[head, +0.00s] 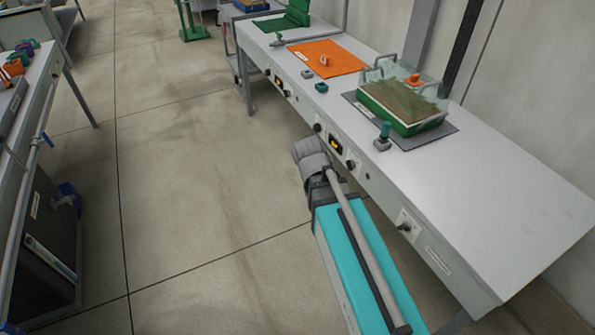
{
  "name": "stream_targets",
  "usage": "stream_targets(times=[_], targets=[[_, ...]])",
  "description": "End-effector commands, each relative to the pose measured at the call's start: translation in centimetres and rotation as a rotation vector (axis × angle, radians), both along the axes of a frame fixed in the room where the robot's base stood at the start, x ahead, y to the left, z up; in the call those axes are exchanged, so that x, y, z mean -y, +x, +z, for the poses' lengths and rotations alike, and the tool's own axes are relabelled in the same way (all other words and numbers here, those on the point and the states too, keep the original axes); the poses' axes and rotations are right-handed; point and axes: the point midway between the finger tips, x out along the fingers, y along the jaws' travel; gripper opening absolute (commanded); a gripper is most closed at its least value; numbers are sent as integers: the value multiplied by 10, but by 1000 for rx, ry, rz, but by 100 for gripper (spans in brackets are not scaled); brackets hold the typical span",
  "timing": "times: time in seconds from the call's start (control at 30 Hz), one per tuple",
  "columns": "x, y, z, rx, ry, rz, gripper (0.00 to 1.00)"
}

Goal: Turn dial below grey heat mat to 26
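The grey heat mat (434,136) lies on the bench at the right, under a green tray of brown soil (402,101). On the bench's front face below it are a small display with a lit orange readout (336,144) and a dark round dial (351,165) to its right. Another dark dial (318,127) is to the left of the display. The digits and dial markings are too small to read. My turquoise and grey arm reaches up from the lower middle, its grey upper part in front of the bench, left of the dials. My gripper's fingers do not show.
An orange mat (327,57) lies farther along the bench, with another display and knobs below it. A small green-topped device (383,136) stands by the grey mat. A switch plate (407,225) is nearer on the front face. The floor left of the bench is open.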

Motion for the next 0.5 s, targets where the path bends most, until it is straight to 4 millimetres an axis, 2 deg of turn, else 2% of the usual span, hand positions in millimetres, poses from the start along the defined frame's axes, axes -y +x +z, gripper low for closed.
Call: stream_targets(times=[0.03, 0.2, 0.5], targets=[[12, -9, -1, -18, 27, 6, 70], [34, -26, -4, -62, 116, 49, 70], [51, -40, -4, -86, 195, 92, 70]])
